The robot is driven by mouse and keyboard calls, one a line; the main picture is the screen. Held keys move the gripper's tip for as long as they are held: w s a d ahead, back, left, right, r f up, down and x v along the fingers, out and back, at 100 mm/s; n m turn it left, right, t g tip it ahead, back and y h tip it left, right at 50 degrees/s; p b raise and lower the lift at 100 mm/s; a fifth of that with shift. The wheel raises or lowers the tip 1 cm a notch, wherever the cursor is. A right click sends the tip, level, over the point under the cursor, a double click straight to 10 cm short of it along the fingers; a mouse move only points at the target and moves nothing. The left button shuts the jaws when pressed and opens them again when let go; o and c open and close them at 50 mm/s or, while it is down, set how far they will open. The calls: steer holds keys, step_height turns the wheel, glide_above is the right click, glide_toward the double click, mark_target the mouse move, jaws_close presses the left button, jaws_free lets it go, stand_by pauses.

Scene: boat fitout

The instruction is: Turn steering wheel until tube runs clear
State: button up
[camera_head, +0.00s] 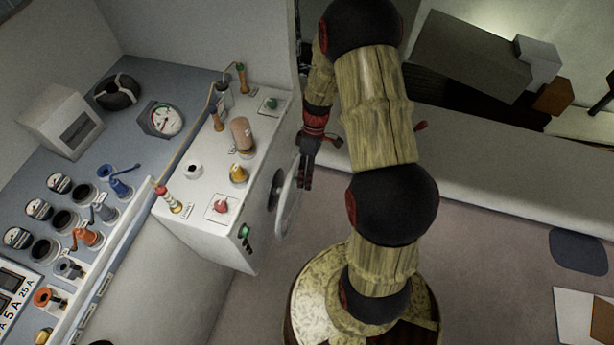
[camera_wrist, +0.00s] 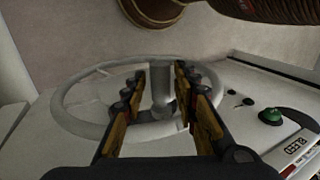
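The pale steering wheel (camera_head: 289,200) is on the right side of the white console, seen nearly edge-on in the head view. In the wrist view its rim (camera_wrist: 75,118) and dark hub show below my gripper (camera_wrist: 160,72). My gripper (camera_head: 306,183) is at the wheel's upper edge in the head view. Its two fingers are apart, with a grey post or spoke (camera_wrist: 160,85) between them and gaps on both sides; I cannot tell if they touch it. A brownish cylinder (camera_head: 242,134) stands on the console, perhaps the tube; its contents are unclear.
The white console (camera_head: 205,205) carries a red button (camera_head: 221,205), a green button (camera_head: 270,104) and several fittings. A blue-grey panel with gauges (camera_head: 163,119) and valves is at left. A long pale bench (camera_head: 500,165) runs behind my arm.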

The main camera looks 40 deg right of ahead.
steer(key=c, duration=0.6)
jaws_close()
